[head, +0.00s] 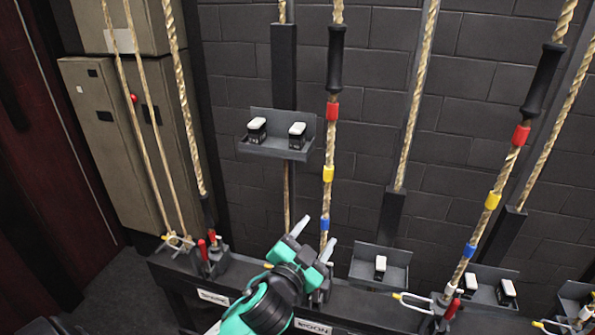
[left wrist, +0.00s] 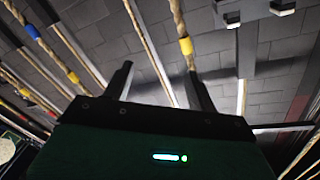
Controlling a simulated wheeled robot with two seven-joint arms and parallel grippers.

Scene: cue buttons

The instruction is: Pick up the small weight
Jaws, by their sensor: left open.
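Small dark blocks with white tops sit on grey wall trays in the head view. Two of them, a left block (head: 257,130) and a right block (head: 297,135), are on the upper tray (head: 272,150). A single block (head: 380,267) is on the lower middle tray (head: 392,282). I cannot tell which is the small weight. My left gripper (head: 314,238) is open and empty, below the upper tray and left of the lower middle tray. Its spread fingers also show in the left wrist view (left wrist: 160,72). My right gripper is out of view.
A rope (head: 329,150) with red, yellow and blue bands hangs close behind my left gripper. Another banded rope (head: 505,175) hangs at right. A dark rail (head: 365,310) with rope locks runs below. More blocks (head: 506,292) sit on a tray at lower right.

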